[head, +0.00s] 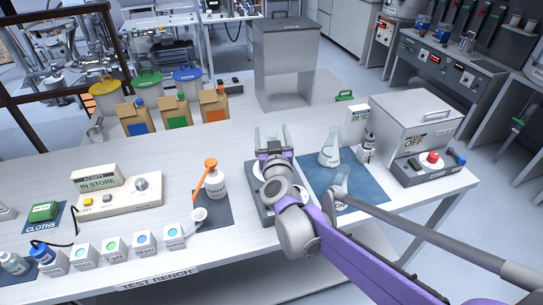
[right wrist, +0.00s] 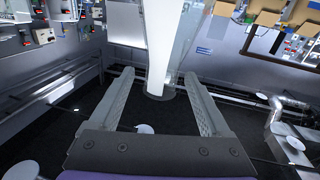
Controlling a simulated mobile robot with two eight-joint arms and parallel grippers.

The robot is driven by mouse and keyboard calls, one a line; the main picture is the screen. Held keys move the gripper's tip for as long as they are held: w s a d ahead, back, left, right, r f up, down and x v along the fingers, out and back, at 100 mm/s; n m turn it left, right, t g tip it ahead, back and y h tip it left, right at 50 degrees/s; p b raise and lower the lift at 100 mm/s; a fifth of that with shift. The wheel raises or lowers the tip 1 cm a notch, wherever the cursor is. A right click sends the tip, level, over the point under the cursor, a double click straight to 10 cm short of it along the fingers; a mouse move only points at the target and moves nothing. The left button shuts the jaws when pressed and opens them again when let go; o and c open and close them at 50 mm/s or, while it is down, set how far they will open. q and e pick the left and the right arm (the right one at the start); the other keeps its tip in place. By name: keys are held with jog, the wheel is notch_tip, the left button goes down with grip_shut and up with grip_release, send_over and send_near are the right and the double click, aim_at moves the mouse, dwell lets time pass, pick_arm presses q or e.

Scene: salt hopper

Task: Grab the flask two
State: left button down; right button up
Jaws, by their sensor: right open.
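A clear conical flask (head: 330,152) with pale contents stands upright on the blue mat (head: 316,178), to the right of my right gripper. A second clear glass vessel (head: 342,186) is nearer on the same mat, partly hidden by my arm. I cannot read which one is marked two. My right gripper (head: 271,138) is open, above the grey device (head: 262,208) and left of the mat, apart from both vessels. In the right wrist view its two fingers (right wrist: 158,78) are spread, with no flask between them. My left gripper is not in view.
A grey cabinet (head: 286,50) stands behind the gripper. A buffer bottle (head: 215,181) with an orange top is to the left. A small bottle (head: 368,143) and a machine marked OFF (head: 410,120) stand right.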

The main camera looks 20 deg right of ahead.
jog(key=shift+s, duration=0.1)
jog(key=shift+c, duration=0.3)
grip_shut()
dwell(0.9)
